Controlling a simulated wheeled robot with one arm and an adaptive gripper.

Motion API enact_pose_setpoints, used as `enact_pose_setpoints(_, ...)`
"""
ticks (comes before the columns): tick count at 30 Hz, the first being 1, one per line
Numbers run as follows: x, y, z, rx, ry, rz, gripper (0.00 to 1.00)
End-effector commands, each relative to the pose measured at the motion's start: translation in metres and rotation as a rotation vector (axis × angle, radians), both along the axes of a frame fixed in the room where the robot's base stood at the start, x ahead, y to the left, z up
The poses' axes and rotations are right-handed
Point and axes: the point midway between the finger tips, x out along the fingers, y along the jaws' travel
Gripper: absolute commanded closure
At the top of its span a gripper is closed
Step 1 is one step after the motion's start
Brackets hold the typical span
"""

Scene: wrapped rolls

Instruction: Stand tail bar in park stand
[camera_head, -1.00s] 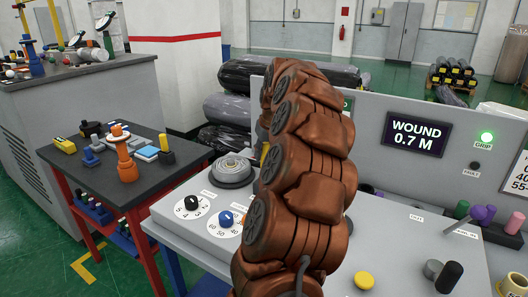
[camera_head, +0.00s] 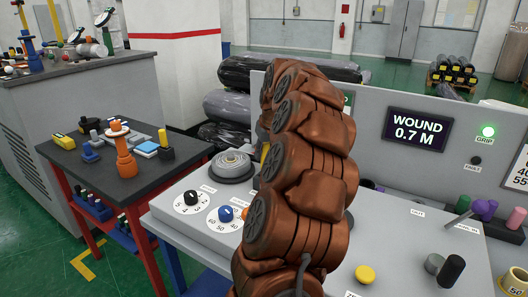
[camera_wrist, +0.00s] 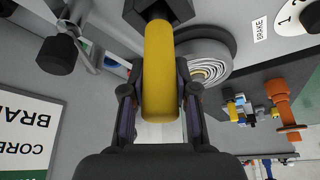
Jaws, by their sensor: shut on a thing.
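A thick yellow bar (camera_wrist: 158,60), which I take for the tail bar, stands between the fingers of my gripper (camera_wrist: 158,98) in the wrist view. My gripper is shut on it. The bar's far end meets a black square-edged piece (camera_wrist: 160,10) at the top of that view; I cannot tell whether this is the park stand. In the head view a sliver of yellow (camera_head: 265,153) shows at the left edge of my brown arm, which hides my gripper and most of the bar.
A grey flat roll (camera_head: 232,166) and dials (camera_head: 191,201) are on the console left of my arm. A yellow button (camera_head: 365,275) and black knob (camera_head: 450,272) are to the right. A side table (camera_head: 130,190) holds an orange spool (camera_head: 124,155) and small parts.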

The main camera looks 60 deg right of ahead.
Motion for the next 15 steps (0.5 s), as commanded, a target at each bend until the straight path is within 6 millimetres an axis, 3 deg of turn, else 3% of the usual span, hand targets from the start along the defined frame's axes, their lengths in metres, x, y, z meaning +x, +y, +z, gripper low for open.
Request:
enact_pose_setpoints(5, 0.0000, -0.0002, -0.0039, -0.001, -0.001, 0.000, 1.00)
enact_pose_setpoints(6, -0.0001, -0.0002, -0.0040, -0.001, -0.001, 0.000, 0.70)
enact_pose_setpoints(15, -0.0001, 0.0000, -0.0037, 0.000, 0.000, 0.000, 0.42)
